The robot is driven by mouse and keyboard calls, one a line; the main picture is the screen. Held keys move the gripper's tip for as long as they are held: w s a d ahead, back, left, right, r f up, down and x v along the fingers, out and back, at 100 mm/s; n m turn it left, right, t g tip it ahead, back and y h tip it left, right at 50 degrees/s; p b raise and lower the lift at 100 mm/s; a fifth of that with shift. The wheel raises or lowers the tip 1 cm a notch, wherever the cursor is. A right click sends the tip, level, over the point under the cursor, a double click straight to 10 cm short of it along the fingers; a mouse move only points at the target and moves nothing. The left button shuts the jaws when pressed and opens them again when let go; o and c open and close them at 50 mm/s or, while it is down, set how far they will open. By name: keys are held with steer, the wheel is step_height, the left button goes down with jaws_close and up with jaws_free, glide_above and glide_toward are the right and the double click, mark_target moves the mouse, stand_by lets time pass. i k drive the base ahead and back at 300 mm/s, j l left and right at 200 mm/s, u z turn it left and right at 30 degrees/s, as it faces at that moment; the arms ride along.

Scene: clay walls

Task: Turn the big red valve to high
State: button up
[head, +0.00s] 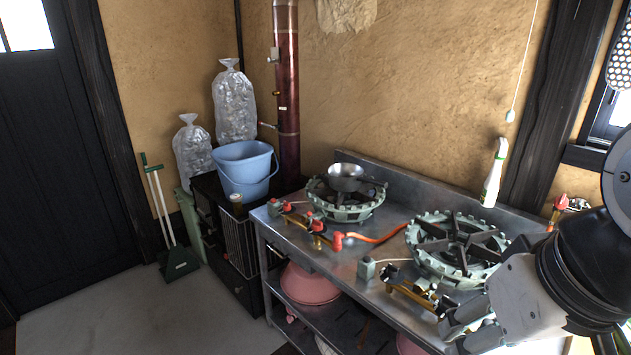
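Two small red knobs sit on the brass gas fitting of the left burner (362,213): one red knob (318,227) at its right part, another red knob (275,205) at its left end. I cannot tell which is the big red valve, nor read any setting. The right burner (413,236) has a brass fitting (412,292) in front, partly hidden by my gripper. My gripper (462,328) is at the lower right, by the front edge of the metal table (345,272). Its fingertips are bunched and partly overlapping, so their opening is unclear. I see nothing held.
A metal pan (345,177) sits on the left burner. An orange hose (375,238) runs between the burners. A spray bottle (493,173) stands at the back. A blue bucket (243,167) and bags stand left. Another red-topped item (561,203) is near the window.

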mark_target(317, 226)
steer(key=i+j+z, duration=0.1)
steer(key=i+j, duration=0.15)
steer(key=i+j+z, duration=0.1)
steer(key=i+j, duration=0.45)
steer(key=j, duration=0.25)
steer(key=i+j+z, duration=0.25)
steer(key=i+j, duration=0.2)
steer(key=j, duration=0.3)
